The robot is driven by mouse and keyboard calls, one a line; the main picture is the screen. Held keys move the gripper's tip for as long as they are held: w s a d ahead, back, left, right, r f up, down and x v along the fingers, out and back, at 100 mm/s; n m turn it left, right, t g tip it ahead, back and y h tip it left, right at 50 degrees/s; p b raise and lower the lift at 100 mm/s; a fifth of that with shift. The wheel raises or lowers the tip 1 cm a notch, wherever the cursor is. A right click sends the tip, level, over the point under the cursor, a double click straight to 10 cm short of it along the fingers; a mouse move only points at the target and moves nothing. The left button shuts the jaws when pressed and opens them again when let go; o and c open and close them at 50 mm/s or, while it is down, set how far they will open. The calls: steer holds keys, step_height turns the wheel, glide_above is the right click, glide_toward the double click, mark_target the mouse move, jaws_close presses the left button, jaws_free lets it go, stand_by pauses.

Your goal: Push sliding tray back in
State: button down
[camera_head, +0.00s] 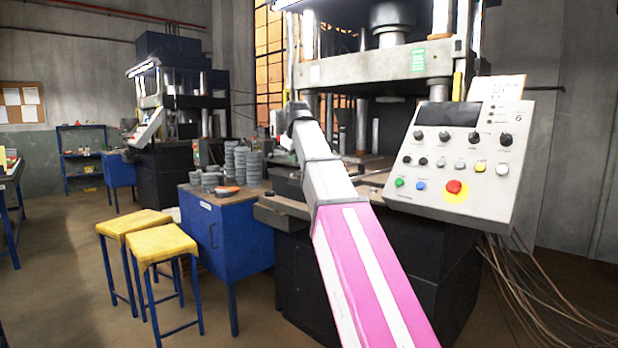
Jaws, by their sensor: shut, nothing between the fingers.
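A flat tray-like slab (283,206) with a brownish top and grey edge juts from the lower front of the large press (365,68). It looks like the sliding tray, but my arm crosses in front of it and hides its right part. How far it sticks out is hard to tell. My pink, white and grey arm reaches from the bottom right up to a dark joint in front of the press. My gripper's fingers cannot be made out; they seem hidden behind the arm. Contact with the tray cannot be seen.
A control panel (460,160) with a red button stands at the right, with loose cables (530,290) below. A blue cabinet (222,240) holding stacks of grey discs (240,162) stands left of the press. Two yellow stools (162,242) stand before it. The floor at left is partly clear.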

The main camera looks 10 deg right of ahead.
steer(key=d, duration=0.5)
steer(key=w+d+f+n, duration=0.1)
steer(key=w+d+f, duration=0.1)
steer(key=w+f, duration=0.6)
steer(key=shift+d+f+t, duration=0.35)
steer(key=shift+f+t, duration=0.05)
steer(key=shift+f, duration=0.1)
steer(key=shift+w, duration=0.1)
